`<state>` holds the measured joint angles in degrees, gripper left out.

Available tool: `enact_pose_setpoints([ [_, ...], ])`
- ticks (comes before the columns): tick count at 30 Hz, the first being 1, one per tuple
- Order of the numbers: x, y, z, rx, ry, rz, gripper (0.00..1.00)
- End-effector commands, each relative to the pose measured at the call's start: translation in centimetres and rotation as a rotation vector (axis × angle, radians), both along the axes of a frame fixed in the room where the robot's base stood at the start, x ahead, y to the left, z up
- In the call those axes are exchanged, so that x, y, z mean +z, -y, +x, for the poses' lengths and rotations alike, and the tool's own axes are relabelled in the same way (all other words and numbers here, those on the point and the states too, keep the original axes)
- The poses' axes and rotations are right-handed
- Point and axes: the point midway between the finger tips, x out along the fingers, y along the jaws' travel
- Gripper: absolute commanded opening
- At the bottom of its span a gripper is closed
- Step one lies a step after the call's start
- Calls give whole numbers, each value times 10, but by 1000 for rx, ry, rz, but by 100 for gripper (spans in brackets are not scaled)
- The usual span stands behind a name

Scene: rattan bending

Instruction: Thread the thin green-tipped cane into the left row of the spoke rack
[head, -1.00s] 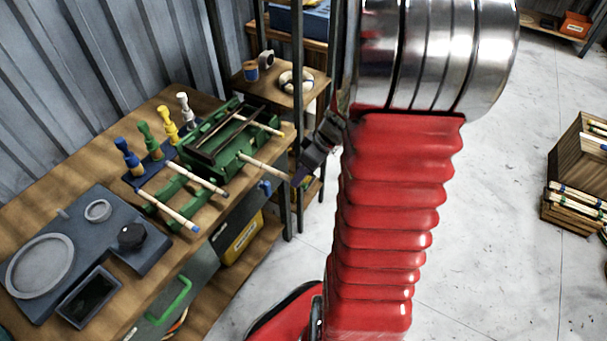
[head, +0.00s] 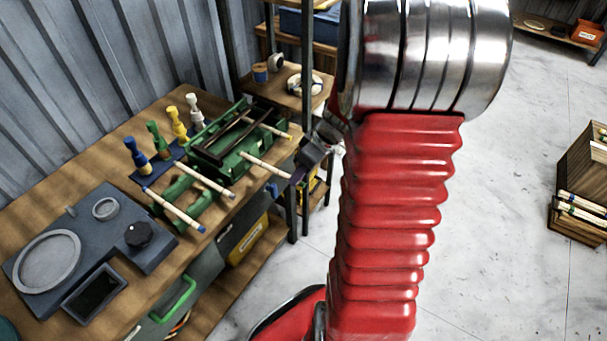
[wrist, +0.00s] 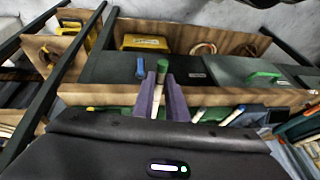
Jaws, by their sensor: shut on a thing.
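My gripper (head: 298,175) is at the front edge of the bench, right of the green rack (head: 205,160). Its purple fingers (wrist: 160,98) are shut on a thin pale cane (head: 262,164). In the wrist view the green tip (wrist: 162,68) of this cane sticks out just past the fingers. In the head view the cane's other end points left and reaches the rack's right side; I cannot tell if it is inside a row. Dark bars lie across the rack top. The rack's left row is not clearly distinguishable.
A blue-tipped cane (head: 174,210) and a dark-tipped cane (head: 205,180) rest on green supports left of the rack. A yellow-tipped cane (head: 268,126) lies behind. Colored pegs (head: 178,124) stand behind the supports. A grey bench fixture (head: 138,236) lies further left. A dark post (head: 287,200) stands close to my gripper.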

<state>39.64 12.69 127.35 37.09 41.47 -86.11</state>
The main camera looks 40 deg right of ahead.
Motion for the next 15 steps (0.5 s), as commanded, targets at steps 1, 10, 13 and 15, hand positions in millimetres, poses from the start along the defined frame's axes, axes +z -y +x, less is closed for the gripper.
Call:
enact_pose_setpoints([
  [1,0,-1,2,1,0,0,0],
  [10,0,-4,11,1,2,-1,0],
  [13,0,-4,12,0,1,-1,0],
  [15,0,-4,12,0,1,-1,0],
])
